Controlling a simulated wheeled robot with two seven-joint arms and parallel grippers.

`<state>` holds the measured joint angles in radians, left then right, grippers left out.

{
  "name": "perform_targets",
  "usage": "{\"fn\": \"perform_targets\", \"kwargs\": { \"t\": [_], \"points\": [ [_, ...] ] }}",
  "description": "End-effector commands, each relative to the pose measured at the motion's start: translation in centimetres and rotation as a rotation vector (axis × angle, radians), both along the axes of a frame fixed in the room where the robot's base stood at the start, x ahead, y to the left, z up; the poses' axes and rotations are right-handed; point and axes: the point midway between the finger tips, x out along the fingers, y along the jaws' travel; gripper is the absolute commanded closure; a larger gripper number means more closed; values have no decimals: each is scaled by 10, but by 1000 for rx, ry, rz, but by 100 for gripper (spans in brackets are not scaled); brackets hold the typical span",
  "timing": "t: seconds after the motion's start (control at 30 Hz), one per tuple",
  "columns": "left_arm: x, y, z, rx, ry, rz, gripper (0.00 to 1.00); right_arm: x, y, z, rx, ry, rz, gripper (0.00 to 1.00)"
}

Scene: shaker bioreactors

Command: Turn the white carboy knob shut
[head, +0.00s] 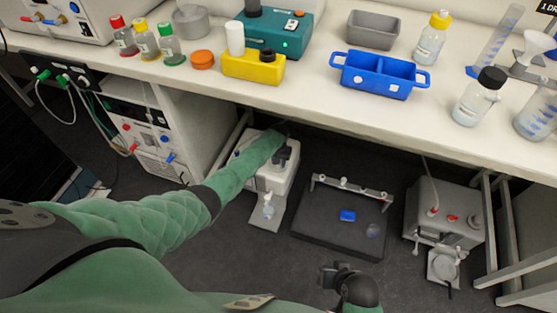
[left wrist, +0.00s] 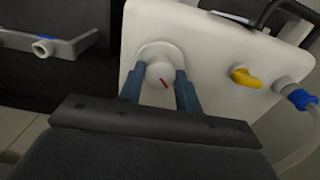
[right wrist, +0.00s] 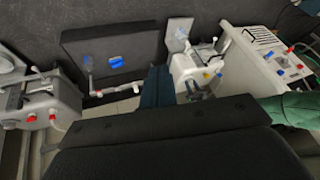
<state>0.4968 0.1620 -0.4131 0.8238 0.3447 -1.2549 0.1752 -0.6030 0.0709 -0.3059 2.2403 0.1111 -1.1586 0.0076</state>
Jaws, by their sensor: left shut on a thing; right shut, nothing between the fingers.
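The white carboy (head: 264,180) stands on the floor under the bench in the head view. In the left wrist view its pale face (left wrist: 215,50) fills the upper right. My left gripper (left wrist: 159,88) is shut on the knob, one blue finger on each side. In the head view my left gripper (head: 284,154) is at the carboy's top and the knob is hidden. My right gripper (head: 347,274) is shut and empty, away from the carboy; its closed fingers show in the right wrist view (right wrist: 158,84).
A yellow knob (left wrist: 245,78) and a blue hose fitting (left wrist: 301,99) sit right of the white knob. A black tray (head: 312,238) with a bar lies beside the carboy, and a grey carboy (head: 445,210) stands farther right. The bench (head: 330,115) overhangs the arm.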

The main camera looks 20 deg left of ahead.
Motion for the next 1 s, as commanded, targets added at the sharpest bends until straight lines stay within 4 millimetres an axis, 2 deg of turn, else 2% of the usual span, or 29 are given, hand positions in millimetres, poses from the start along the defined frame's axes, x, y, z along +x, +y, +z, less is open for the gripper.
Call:
{"fn": "perform_targets", "kwargs": {
  "t": [0.1, 0.4, 0.7, 1.0],
  "points": [
    [0, 0, 2, 1, 0, -111, 89, -2, -1, 17, -2, 11, 5, 100],
    [1, 0, 1, 0, 0, -393, 89, -6, -4, 39, -8, 31, 13, 100],
    [1, 0, 1, 0, -1, -632, 89, -8, -4, 48, -9, 37, 16, 100],
    [0, -1, 0, 0, -1, -775, 89, -9, -5, 49, -10, 43, 18, 100]
  ]
}}
